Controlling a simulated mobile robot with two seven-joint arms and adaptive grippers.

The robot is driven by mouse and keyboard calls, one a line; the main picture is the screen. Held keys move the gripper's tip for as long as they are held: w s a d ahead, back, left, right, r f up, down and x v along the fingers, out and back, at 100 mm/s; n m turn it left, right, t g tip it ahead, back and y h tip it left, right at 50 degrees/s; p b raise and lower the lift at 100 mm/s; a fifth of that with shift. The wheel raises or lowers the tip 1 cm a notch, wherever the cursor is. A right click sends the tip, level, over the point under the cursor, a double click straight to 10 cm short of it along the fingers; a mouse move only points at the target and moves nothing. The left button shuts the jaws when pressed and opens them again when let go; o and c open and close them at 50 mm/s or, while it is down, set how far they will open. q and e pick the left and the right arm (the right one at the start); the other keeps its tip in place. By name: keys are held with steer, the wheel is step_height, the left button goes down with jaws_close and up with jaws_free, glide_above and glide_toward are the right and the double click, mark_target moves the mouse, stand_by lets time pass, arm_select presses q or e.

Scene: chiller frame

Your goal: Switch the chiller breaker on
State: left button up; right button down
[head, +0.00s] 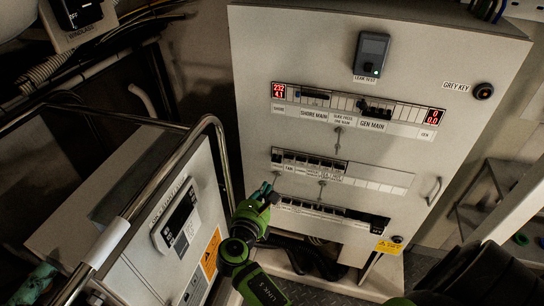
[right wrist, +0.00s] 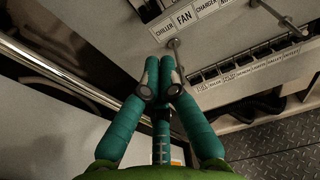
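A pale breaker panel (head: 400,110) fills the middle of the head view. Its middle breaker row (head: 308,163) carries small labels, too small to read fully there. In the right wrist view the CHILLER label (right wrist: 164,29) is left of the FAN label (right wrist: 185,17). Only part of the dark breakers (right wrist: 145,9) above them shows, and the chiller switch's position cannot be told. My right gripper (head: 266,190) is at the panel's lower left, below that row. Its teal fingertips (right wrist: 166,66) are together with nothing between them. Teal parts, likely my left gripper (head: 36,284), show at the lower left.
A metal rail (head: 213,122) and a white control unit (head: 175,230) stand left of my right gripper. A lower breaker row (right wrist: 240,68) is close to its fingers. A panel handle (head: 434,191) sticks out at the right.

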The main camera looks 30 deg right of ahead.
mark_target(276, 161)
steer(key=shift+s, duration=0.1)
steer(key=shift+d, duration=0.1)
steer(key=b+x, duration=0.4)
steer(key=x, duration=0.5)
steer(key=shift+f+b, duration=0.15)
steer(key=shift+b, duration=0.2)
steer(key=shift+w+d, duration=0.35)
steer(key=shift+w, duration=0.15)
